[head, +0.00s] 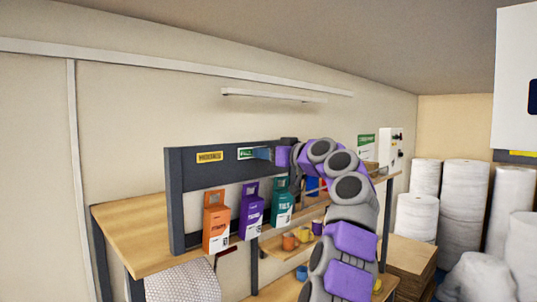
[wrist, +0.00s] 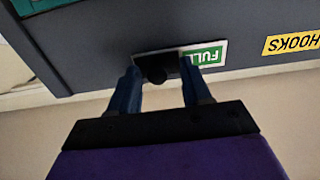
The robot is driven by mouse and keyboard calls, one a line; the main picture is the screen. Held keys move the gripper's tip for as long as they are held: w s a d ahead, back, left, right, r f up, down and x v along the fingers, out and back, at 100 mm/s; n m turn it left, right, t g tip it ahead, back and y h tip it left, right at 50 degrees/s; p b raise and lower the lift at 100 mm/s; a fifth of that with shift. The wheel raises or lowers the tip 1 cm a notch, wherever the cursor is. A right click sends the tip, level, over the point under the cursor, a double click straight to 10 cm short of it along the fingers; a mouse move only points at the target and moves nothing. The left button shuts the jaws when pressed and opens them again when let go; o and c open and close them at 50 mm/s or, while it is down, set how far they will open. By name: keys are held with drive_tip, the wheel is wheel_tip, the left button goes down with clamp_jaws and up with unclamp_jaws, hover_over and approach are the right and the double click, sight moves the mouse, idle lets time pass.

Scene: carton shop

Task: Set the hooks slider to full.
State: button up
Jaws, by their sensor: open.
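The hooks slider (wrist: 157,75) is a dark knob on a pale-rimmed plate on the dark board. A green area reading FULL (wrist: 208,56) shows on one side of the plate; it also shows in the head view (head: 245,153). The yellow HOOKS label (wrist: 292,39) is beside the plate, upside down in the wrist view, and is left of it in the head view (head: 209,157). My gripper (wrist: 158,80) is open, its blue fingers on either side of the knob. I cannot tell whether they touch it. In the head view, my gripper (head: 263,153) hides the knob.
Orange (head: 216,222), purple (head: 251,216) and teal (head: 281,205) cartons hang on the board below the label row. Several mugs (head: 290,241) stand on a lower shelf. The wooden bench (head: 125,225) is bare at left. White rolls (head: 463,190) stand at right.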

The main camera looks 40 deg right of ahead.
drive_tip(key=s+d+b, duration=0.1)
drive_tip(key=s+b, duration=0.4)
drive_tip(key=s, duration=1.2)
drive_tip(key=shift+d, duration=0.1)
